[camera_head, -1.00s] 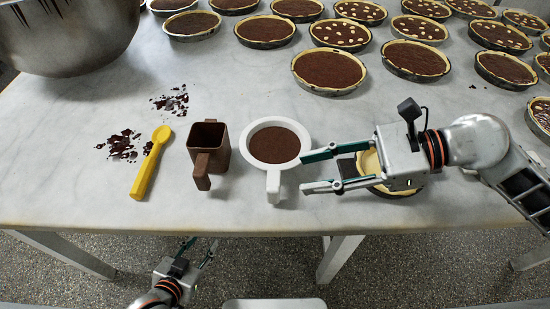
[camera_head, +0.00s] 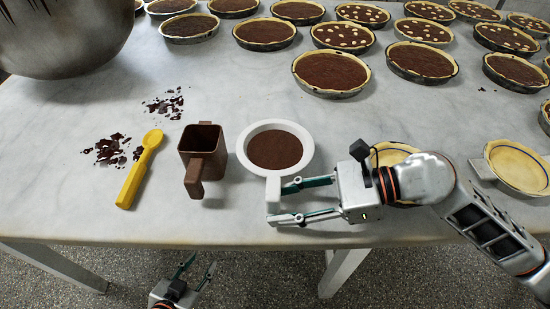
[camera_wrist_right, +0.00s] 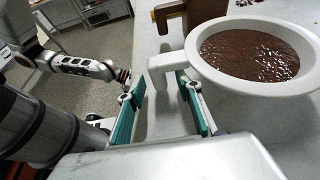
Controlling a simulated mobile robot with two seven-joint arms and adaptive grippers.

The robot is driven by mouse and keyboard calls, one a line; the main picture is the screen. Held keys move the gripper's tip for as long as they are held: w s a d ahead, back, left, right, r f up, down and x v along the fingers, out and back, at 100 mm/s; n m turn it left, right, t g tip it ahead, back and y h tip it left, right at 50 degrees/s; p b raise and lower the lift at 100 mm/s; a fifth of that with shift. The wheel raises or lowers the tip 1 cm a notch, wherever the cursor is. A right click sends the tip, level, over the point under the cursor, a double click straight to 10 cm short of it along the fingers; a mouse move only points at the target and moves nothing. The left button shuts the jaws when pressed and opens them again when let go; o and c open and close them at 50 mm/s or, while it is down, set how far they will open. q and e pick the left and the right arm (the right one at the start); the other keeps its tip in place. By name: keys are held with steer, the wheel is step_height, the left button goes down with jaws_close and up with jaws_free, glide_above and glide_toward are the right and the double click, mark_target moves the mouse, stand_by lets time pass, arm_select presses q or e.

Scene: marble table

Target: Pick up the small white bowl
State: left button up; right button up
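The small white bowl (camera_head: 244,151) is round, with a straight handle toward the table's front edge, and holds dark brown filling. It stands upright on the marble table. In the right wrist view the bowl (camera_wrist_right: 292,88) is at the upper right, its handle pointing left. My right gripper (camera_head: 281,203) is open at the handle, fingers pointing left. In the wrist view its teal-padded fingers (camera_wrist_right: 160,88) are spread, with the handle just beyond their tips; contact is unclear. My left gripper (camera_head: 195,268) is open and empty below the table's front edge.
A brown square cup (camera_head: 195,165) stands left of the bowl, with a yellow spoon (camera_head: 139,172) and chocolate crumbs beyond. Tarts (camera_head: 331,72) fill the back; an empty crust (camera_head: 517,168) is at right. A large metal bowl (camera_head: 65,40) is at back left.

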steer(key=shift+x, duration=0.8)
jaws_close()
steer(key=shift+r, duration=0.1)
